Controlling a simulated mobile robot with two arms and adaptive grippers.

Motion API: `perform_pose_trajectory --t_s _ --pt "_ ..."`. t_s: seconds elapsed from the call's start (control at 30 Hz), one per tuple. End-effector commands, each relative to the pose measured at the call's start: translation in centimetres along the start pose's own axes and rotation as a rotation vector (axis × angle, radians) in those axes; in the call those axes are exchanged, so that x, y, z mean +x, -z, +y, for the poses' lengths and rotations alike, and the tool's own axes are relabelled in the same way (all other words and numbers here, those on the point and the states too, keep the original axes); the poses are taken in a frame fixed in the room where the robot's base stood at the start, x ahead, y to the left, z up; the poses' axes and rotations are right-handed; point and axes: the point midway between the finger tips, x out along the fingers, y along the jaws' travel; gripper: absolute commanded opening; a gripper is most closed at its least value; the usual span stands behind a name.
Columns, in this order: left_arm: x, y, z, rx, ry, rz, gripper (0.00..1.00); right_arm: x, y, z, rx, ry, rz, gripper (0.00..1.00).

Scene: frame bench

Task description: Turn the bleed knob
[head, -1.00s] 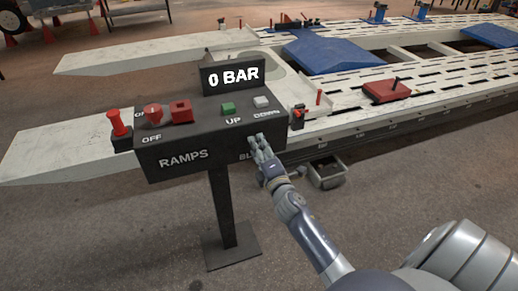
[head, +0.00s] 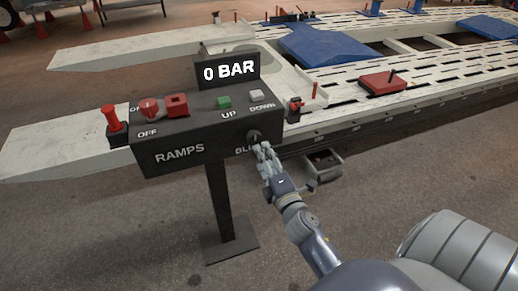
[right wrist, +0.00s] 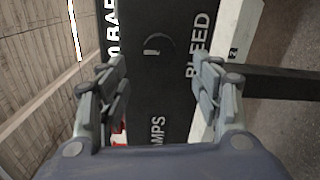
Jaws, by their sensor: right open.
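The bleed knob (head: 253,136) is a dark round knob on the front face of the black control box (head: 205,139), at its right end. In the right wrist view the knob (right wrist: 158,42) shows ahead of the fingertips, dark with a small light mark, beside the word BLEED. My right gripper (head: 266,151) is just below and in front of the knob in the head view. In the right wrist view the right gripper (right wrist: 163,88) is open, its fingers apart and nothing between them. My left gripper is not in view.
The box stands on a black post with a foot plate (head: 230,240). Its top carries a red knob (head: 149,107), a green button (head: 224,101), a grey button (head: 256,93) and a "0 BAR" display (head: 228,71). White ramps (head: 65,147) lie behind. Floor in front is clear.

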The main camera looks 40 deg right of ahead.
Motion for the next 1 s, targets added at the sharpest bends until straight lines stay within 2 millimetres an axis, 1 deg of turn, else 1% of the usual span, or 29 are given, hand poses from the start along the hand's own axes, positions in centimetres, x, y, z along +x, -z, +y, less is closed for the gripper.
perform_pose_trajectory --t_s 0.03,0.1,0.2,0.3,0.43,0.9,0.97,1.0 --pt "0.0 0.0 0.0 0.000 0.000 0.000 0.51 -1.0 0.0 -0.1 0.001 0.002 -0.002 0.59" --pt "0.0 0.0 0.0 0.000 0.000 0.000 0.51 -2.0 0.0 -0.1 0.001 0.002 -0.001 0.59" --pt "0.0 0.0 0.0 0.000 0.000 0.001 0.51 -3.0 -0.1 -0.1 0.002 0.002 -0.002 0.59" --pt "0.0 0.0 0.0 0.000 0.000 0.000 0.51 -3.7 0.0 0.0 0.000 0.000 -0.001 0.59" --pt "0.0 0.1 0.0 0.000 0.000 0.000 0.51 -4.0 0.0 0.0 0.000 0.000 -0.001 0.59" --pt "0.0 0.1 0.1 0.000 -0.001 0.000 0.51 -3.9 0.0 0.0 0.000 0.000 -0.001 0.59" --pt "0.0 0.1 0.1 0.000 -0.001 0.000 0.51 -3.9 0.1 -0.3 0.007 0.007 0.001 0.59" --pt "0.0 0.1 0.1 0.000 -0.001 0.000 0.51 -3.9 0.2 -1.0 0.019 0.019 0.004 0.59"
